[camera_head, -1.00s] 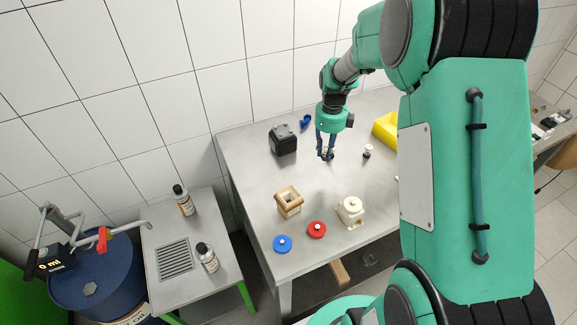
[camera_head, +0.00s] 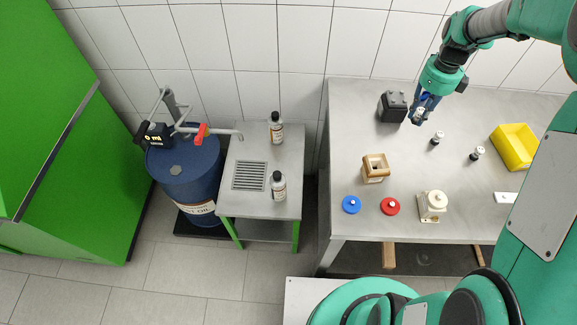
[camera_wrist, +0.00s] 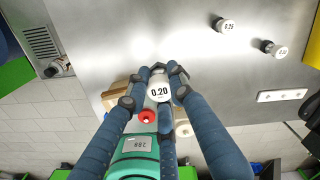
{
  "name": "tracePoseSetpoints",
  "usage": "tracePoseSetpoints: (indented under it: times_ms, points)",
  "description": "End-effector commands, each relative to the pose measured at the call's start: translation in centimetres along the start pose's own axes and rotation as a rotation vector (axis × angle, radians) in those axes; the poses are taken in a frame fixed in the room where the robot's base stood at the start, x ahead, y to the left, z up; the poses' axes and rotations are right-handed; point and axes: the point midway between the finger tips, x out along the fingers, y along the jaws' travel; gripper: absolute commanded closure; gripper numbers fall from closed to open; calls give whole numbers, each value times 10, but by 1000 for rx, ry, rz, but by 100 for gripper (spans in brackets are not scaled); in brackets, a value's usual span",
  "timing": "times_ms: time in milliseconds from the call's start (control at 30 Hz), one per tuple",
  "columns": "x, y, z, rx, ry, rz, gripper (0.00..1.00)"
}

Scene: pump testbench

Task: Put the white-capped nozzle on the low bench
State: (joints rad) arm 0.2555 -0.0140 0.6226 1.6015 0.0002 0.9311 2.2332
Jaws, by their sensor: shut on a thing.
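My gripper (camera_head: 424,108) is above the back of the large grey table, near the black box. It is shut on a white-capped nozzle (camera_wrist: 158,88); its round white top reads "0.20" in the wrist view. In the head view the held nozzle (camera_head: 419,115) is small and partly covered by the fingers. The low bench (camera_head: 287,150) is the small grey table with green legs, well to the left of my gripper. It has a grate and two labelled bottles on it. Its corner also shows in the wrist view (camera_wrist: 55,18).
Two other white-topped nozzles (camera_head: 437,138) (camera_head: 477,153) stand on the large table (camera_head: 350,130). Bottles (camera_head: 276,128) (camera_head: 279,186) stand on the low bench's right side. A blue oil drum (camera_head: 182,175) with pump stands left of it. A black box (camera_head: 392,106) is beside my gripper.

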Motion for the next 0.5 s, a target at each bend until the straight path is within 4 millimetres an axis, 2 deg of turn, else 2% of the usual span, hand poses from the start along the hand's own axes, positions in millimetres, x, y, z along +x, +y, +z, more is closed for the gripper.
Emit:
tracePoseSetpoints:
  times_ms: [100, 500]
  points:
    - [0, 15, 30, -105, 1, 1, 100]
    - [-2, 69, 116, -437, 0, 1, 100]
